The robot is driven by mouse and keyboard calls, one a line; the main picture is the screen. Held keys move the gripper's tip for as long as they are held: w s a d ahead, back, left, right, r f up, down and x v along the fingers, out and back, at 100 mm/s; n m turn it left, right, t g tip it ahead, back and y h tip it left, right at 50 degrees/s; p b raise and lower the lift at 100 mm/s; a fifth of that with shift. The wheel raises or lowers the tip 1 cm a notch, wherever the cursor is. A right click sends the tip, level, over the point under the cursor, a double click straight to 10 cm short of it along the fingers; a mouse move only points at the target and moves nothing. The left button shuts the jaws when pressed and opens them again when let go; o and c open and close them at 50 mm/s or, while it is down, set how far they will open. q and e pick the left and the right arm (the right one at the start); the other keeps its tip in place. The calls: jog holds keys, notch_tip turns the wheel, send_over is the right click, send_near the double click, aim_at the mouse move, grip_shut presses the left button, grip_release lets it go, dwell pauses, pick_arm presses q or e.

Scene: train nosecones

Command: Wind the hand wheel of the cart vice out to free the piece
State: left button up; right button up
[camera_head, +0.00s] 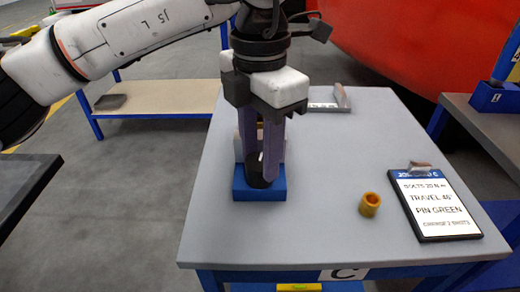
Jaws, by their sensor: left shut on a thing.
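My left gripper (263,158) points straight down over the table marked C. Its two long fingers are shut on a dark round part (259,182) standing at a blue block (259,195). Pale uprights behind the fingers are mostly hidden by them. I cannot tell for certain whether this blue block with the dark part is the vice and its hand wheel, since the gripper covers most of it. No piece shows clearly in a clamp. My right gripper is not in view.
A grey metal part (341,97) lies at the back. Side benches (160,98) stand left and right. The tabletop's front middle is clear.

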aim_at(261, 162)
pick_arm(q)
jog(key=o, duration=1.1)
jog(key=shift+c, duration=0.2)
jog(key=shift+w+r, duration=0.1)
jog(key=r+p, duration=0.3)
jog(key=r, duration=0.1)
jog(key=r+p, duration=0.2)
jog(key=r, duration=0.2)
jog(key=shift+s+d+p, duration=0.1)
jog(key=shift+s+p, duration=0.1)
jog(key=shift+p, duration=0.2)
